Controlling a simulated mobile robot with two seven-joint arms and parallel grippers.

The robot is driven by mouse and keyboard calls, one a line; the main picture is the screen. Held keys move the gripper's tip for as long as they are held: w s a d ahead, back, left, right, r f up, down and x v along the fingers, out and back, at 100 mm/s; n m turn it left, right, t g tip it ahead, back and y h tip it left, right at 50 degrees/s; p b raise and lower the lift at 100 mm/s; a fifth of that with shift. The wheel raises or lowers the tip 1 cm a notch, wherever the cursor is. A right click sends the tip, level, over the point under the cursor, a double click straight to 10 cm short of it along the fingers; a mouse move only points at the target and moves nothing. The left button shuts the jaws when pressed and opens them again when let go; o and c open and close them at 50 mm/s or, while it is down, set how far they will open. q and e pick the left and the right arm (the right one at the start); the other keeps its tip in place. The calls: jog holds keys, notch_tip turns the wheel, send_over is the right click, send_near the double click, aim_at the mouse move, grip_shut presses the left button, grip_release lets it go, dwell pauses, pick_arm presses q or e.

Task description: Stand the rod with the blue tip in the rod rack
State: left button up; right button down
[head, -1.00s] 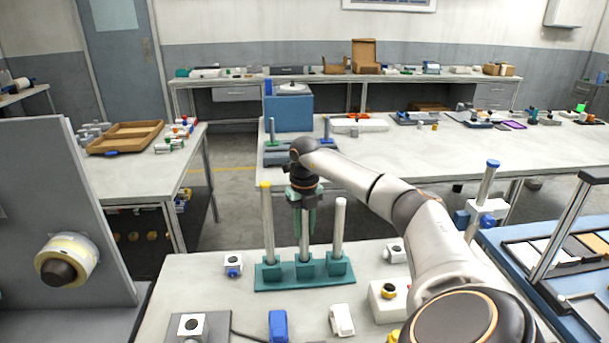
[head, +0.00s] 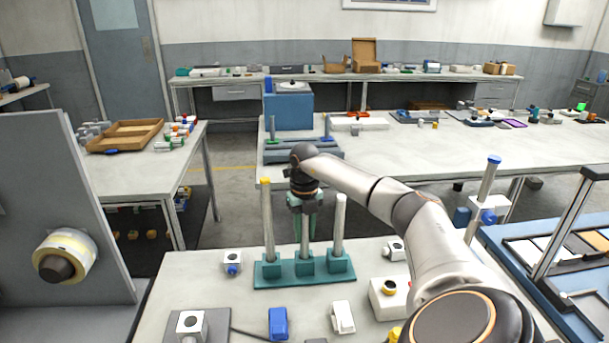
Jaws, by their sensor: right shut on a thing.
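The teal rod rack (head: 275,282) stands on the near table with a row of three sockets. A grey rod with a yellow tip (head: 267,225) stands in its left socket and a plain grey rod (head: 339,228) stands in its right socket. My right gripper (head: 304,238) points down over the middle socket, its fingers shut on a rod that lines up with that socket. The fingers and hand hide most of this rod and its tip, so I cannot see the tip's colour. My left gripper is out of view.
Small white blocks (head: 232,262) and a blue block (head: 278,323) lie around the rack. A blue tray (head: 505,245) with a metal frame is at the right. A grey panel with a roll (head: 66,256) stands at the left.

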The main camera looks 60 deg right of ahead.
jog(key=shift+f+b, duration=0.55)
jog(key=shift+f, duration=0.7)
jog(key=c, duration=0.6)
grip_release()
jog(key=shift+o, duration=0.2)
notch_tip(320, 180, up, 12)
jog(key=shift+r, duration=0.25)
jog(key=shift+f, duration=0.1)
